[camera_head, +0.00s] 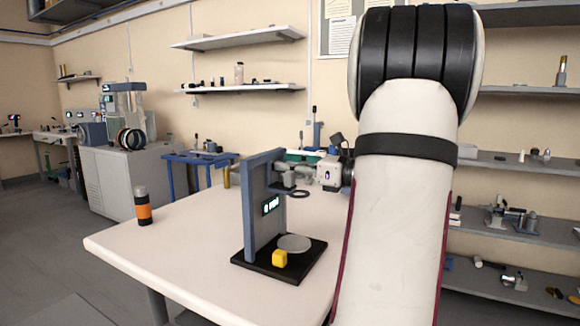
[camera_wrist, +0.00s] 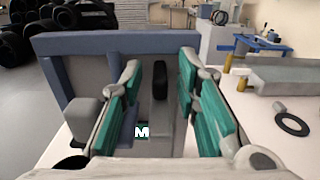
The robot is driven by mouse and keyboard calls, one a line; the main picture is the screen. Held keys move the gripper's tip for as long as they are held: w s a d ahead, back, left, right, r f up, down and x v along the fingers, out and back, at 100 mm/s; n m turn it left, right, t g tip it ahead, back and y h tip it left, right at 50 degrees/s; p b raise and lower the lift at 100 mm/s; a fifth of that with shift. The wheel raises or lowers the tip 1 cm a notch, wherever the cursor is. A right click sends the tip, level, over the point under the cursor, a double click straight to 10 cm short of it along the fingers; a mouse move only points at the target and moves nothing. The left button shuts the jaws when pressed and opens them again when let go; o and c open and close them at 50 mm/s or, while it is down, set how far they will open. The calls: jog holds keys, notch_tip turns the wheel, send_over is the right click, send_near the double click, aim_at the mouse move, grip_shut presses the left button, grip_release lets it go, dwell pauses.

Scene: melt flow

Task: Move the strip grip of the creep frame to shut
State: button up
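A grey part, which looks like the strip grip (camera_head: 283,187), juts from the column below my gripper (camera_head: 292,164). In the wrist view, a grey piece with a dark rounded lever (camera_wrist: 160,82) stands between the teal finger pads of my gripper (camera_wrist: 161,75). The fingers are open, with gaps visible on both sides of the lever. I cannot tell the grip's exact position.
An orange-and-black cylinder (camera_head: 143,207) stands at the table's left. A black ring (camera_wrist: 292,124) lies right of the frame. The table's front left is clear (camera_head: 185,250).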

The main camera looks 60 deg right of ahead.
grip_shut()
jog(key=shift+a, duration=0.1)
jog(key=shift+m+h, duration=0.3)
jog(key=shift+h, duration=0.1)
jog(key=shift+m+h, duration=0.4)
jog(key=shift+h, duration=0.3)
jog(key=shift+f, duration=0.1)
jog(key=shift+o, duration=1.4)
grip_release()
